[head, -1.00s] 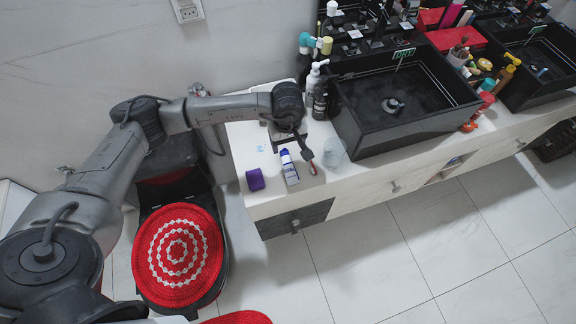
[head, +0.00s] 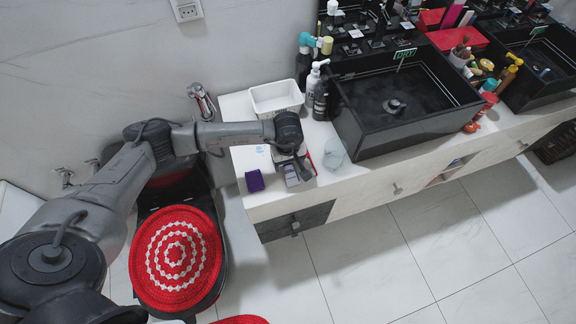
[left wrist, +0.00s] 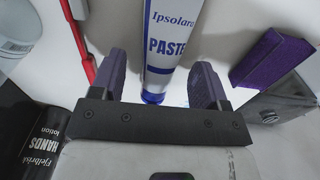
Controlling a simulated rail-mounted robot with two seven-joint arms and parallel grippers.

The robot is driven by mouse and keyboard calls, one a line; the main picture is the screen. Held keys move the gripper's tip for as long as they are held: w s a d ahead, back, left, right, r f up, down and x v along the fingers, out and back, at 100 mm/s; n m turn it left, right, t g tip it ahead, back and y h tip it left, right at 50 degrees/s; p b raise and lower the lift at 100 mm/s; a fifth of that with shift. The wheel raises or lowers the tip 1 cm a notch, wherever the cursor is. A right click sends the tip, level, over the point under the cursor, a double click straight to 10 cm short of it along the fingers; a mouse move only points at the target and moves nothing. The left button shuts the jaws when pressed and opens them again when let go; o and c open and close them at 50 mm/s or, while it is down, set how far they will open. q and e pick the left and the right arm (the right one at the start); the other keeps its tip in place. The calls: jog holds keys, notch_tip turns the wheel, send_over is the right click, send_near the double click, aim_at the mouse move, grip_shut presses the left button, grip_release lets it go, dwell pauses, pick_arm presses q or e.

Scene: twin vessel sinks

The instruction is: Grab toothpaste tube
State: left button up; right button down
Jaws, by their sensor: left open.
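The toothpaste tube (left wrist: 172,35) is white and blue with "Ipsolara PASTE" lettering. In the left wrist view it lies between the two dark fingers of my left gripper (left wrist: 160,68), its blue cap end toward the gripper's palm. The fingers stand apart on either side of it, with gaps visible, and the gripper is open. In the head view, my left gripper (head: 297,171) is low over the front left part of the counter and largely covers the tube. My right gripper is not in view.
A purple block (head: 254,181) lies left of the tube, and a red-and-white toothbrush (left wrist: 80,48) is on its other side. A clear cup (head: 333,153), a black sink (head: 410,135), bottles (head: 314,80) and a white basket (head: 276,98) stand nearby. A red-covered toilet (head: 178,258) is below left.

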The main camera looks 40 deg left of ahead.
pick_arm(q)
jog(key=shift+f, duration=0.5)
jog(key=shift+c, duration=0.3)
jog(key=c, duration=1)
jog(key=shift+r, duration=0.15)
